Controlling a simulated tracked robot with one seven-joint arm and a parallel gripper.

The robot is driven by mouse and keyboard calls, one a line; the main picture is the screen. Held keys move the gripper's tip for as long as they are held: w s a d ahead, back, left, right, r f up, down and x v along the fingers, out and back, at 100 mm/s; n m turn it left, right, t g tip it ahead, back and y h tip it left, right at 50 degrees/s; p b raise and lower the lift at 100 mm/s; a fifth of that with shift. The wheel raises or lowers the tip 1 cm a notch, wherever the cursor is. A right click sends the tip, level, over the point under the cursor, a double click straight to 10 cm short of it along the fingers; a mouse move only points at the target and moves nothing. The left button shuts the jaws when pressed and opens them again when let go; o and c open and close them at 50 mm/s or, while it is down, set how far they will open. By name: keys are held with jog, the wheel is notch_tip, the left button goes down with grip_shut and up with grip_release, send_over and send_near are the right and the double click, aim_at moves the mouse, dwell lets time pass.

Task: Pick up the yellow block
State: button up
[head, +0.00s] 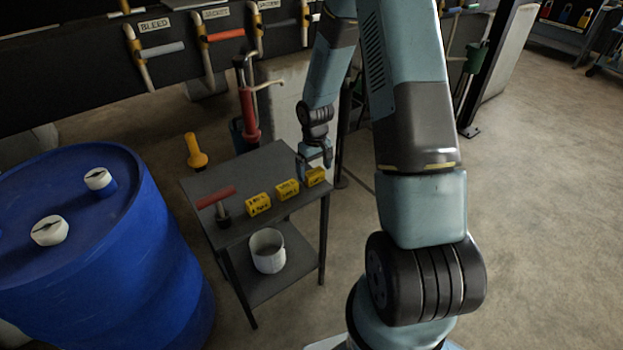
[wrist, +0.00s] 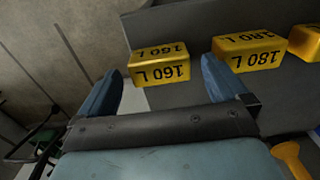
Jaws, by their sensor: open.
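Three yellow blocks with black lettering stand in a row on a small dark table (head: 240,172). In the head view they are a right block (head: 315,177), a middle block (head: 287,189) and a left block (head: 258,205). My gripper (head: 316,163) is open at the right block. In the wrist view, the block marked 160 L (wrist: 160,68) shows beyond and between my open fingers (wrist: 158,80), not held. The block marked 180 L (wrist: 248,53) is right of the right finger. A third yellow block (wrist: 309,43) is cut off by the right edge.
A white bucket (head: 267,251) stands on the lower shelf. A blue drum (head: 110,250) is close on the left. Pipes with labelled levers (head: 225,35) run behind. Floor at right is clear.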

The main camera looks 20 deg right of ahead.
jog(key=shift+f, duration=1.4)
jog(key=shift+c, duration=0.5)
jog(key=c, duration=0.9)
